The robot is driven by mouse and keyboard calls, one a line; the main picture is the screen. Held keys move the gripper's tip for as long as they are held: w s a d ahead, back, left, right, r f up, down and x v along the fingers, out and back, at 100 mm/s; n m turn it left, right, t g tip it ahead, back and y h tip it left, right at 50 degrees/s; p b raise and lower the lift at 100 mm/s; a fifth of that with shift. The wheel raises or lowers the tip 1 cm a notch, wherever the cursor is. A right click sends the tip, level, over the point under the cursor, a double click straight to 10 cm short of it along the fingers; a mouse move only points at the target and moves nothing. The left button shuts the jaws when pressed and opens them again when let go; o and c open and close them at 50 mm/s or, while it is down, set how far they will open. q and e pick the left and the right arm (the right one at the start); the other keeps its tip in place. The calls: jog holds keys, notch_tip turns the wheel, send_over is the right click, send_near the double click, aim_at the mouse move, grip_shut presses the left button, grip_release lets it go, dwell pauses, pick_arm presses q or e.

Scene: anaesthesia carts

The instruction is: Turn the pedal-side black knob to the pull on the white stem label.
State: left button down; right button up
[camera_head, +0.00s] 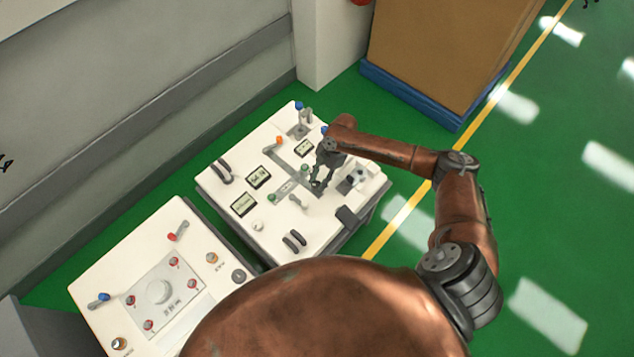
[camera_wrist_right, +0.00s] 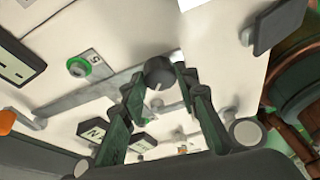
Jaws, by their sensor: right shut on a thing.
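The black knob (camera_wrist_right: 159,72) shows in the right wrist view, round and dark, with a small white mark on its near side. My right gripper (camera_wrist_right: 160,82) has its two fingers on either side of the knob and is shut on it. In the head view my right gripper (camera_head: 317,184) reaches down onto the right half of the far cart's white top (camera_head: 268,222); the knob is mostly hidden there. The black pedal (camera_head: 346,215) lies near that cart's front right edge and also shows in the wrist view (camera_wrist_right: 277,25). I cannot read the stem label. My left gripper is out of view.
A lever with an orange tip (camera_head: 279,140) stands behind. A second cart (camera_head: 120,268) with red knobs stands at lower left. Green floor is free at right.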

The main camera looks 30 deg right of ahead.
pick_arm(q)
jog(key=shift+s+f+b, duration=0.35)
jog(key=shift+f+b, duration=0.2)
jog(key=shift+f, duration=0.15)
pick_arm(e)
jog(key=shift+a+f+n+g, duration=0.1)
jog(key=shift+n+g, duration=0.4)
jog(key=shift+n, duration=0.7)
jog(key=o, duration=1.1)
jog(key=shift+o, duration=0.2)
jog(key=shift+w+h, duration=0.1)
jog(key=shift+h, duration=0.2)
jog(key=v, duration=1.2)
